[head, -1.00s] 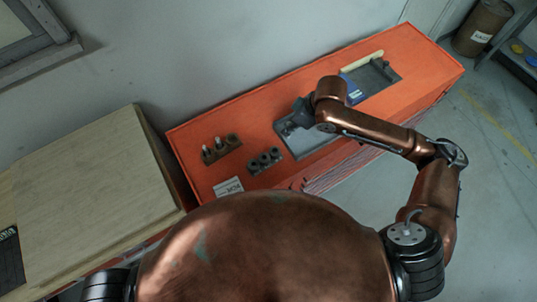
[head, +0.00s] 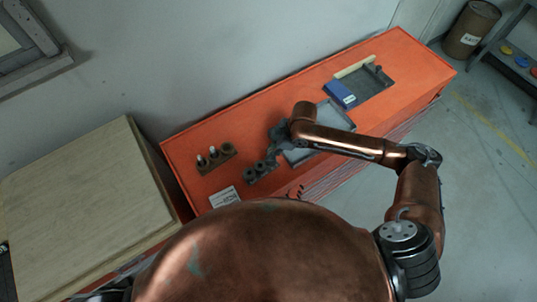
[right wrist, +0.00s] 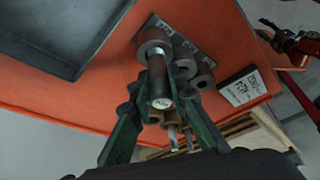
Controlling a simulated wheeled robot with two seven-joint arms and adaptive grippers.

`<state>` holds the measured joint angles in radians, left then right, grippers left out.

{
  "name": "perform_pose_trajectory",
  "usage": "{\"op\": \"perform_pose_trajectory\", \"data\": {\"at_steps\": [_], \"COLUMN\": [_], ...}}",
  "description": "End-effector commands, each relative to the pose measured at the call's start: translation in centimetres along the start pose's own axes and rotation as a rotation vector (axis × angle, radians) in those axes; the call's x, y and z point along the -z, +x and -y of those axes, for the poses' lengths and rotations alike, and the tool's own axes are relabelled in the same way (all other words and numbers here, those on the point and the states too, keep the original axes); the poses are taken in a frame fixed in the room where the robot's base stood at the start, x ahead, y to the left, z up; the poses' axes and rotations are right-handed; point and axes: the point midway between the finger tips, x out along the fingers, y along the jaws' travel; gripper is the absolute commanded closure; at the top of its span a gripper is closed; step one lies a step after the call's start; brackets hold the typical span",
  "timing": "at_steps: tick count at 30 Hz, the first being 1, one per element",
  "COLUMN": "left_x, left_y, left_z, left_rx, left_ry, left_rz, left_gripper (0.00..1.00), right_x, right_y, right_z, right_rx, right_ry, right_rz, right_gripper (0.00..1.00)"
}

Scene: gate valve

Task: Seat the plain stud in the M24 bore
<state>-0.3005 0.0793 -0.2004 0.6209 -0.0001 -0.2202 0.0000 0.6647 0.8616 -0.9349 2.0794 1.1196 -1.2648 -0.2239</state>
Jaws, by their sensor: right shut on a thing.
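My right gripper (head: 276,137) is over the bench near the grey block of bores (head: 259,174). In the right wrist view, its dark green fingers (right wrist: 160,100) are shut on a dark cylindrical stud (right wrist: 159,78) whose pale end faces the camera. The stud's far end overlaps the nearest round collar (right wrist: 154,43) of the block. I cannot tell whether it is in that bore or just above it. The other collars (right wrist: 186,66) are beside it. My left gripper (right wrist: 272,34) seems to show small at the right wrist view's upper right; its jaws are unclear.
A brown rack (head: 226,153) with pale studs stands behind the block. A printed card (head: 223,197) lies in front. A grey tray (head: 325,150) is to the right, with a blue box (head: 340,94) and another tray (head: 373,84) beyond. A wall closes the back.

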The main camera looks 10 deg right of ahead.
Motion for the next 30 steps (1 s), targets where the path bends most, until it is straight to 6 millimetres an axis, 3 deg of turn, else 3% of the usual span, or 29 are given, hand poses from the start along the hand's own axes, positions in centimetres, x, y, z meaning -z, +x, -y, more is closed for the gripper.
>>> {"op": "perform_pose_trajectory", "data": {"at_steps": [3, 9, 10, 17, 26, 30], "left_x": [0.1, 0.1, 0.1, 0.1, 0.1, 0.0], "left_y": [-0.3, -0.3, -0.3, -0.3, -0.3, -0.1], "left_z": [0.0, 0.0, 0.0, 0.0, 0.1, 0.1], "left_rx": [0.000, 0.000, 0.000, 0.000, 0.000, 0.001], "left_ry": [0.000, 0.000, 0.000, 0.000, 0.000, 0.000], "left_rz": [0.000, -0.001, -0.001, -0.001, 0.000, 0.000], "left_gripper": [0.60, 0.60, 0.60, 0.60, 0.60, 0.60], "right_x": [-0.6, -0.7, -0.8, -0.7, -0.7, -0.7], "right_y": [1.5, 1.7, 1.7, 1.7, 1.5, 0.3], "right_z": [0.2, 0.2, 0.3, 0.2, 0.1, 0.1], "right_rx": [0.006, 0.006, 0.007, 0.006, 0.004, 0.003], "right_ry": [0.003, 0.001, 0.001, 0.001, 0.000, -0.001], "right_rz": [0.002, 0.003, 0.004, 0.003, 0.002, 0.001], "right_gripper": [1.00, 1.00, 0.83, 0.67, 0.66, 0.66]}}
